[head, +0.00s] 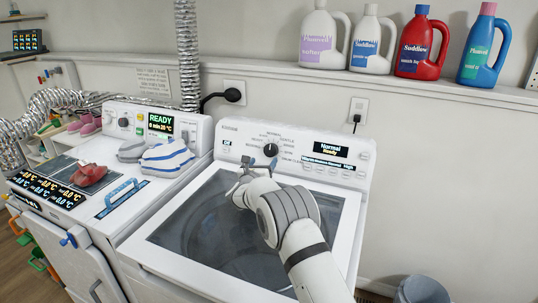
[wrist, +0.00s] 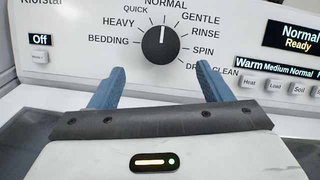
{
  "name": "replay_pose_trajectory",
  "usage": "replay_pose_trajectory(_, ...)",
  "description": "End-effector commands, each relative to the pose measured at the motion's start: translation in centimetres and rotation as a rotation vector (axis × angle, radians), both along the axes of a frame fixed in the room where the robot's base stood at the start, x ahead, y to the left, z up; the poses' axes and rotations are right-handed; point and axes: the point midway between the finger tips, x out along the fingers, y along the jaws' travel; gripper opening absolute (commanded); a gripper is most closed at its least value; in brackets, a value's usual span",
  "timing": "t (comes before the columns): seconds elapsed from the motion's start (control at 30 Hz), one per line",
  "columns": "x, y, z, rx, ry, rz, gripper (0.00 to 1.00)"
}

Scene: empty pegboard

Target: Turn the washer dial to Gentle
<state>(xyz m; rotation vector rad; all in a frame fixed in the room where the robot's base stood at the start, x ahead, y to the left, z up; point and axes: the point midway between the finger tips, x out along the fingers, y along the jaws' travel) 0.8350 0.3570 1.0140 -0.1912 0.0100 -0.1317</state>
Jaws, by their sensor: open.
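The washer dial (wrist: 167,45) is a round black knob on the white control panel. Its white pointer line points up at NORMAL, and the GENTLE label (wrist: 201,18) is just to the right of that. The dial also shows in the head view (head: 271,150). The washer display (wrist: 297,36) reads "Normal Ready". My gripper (wrist: 160,70) has its two blue fingers spread apart, one low on each side of the dial, with nothing between them. In the head view my gripper (head: 259,164) is just in front of the panel, over the washer lid.
The washer lid (head: 190,237) is dark glass in a white frame below my arm. To the left a second machine carries striped cloth (head: 167,157) and a red cloth (head: 89,175). Several bottles, including a red one (head: 418,47), stand on the ledge above.

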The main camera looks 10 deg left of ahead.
Motion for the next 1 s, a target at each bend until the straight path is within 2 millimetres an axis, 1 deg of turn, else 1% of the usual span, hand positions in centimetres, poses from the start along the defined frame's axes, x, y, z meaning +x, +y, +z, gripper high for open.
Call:
replay_pose_trajectory(0.3, 4.2, -0.8, 0.1, 0.004, 0.001, -0.003, 0.72)
replay_pose_trajectory(0.5, 6.1, -1.0, 0.0, 0.004, 0.002, -0.004, 0.72)
replay_pose_trajectory(0.7, 6.9, -1.1, 0.1, 0.005, 0.002, -0.004, 0.72)
replay_pose_trajectory(1.0, 7.1, -1.2, 0.0, 0.005, 0.002, -0.003, 0.72)
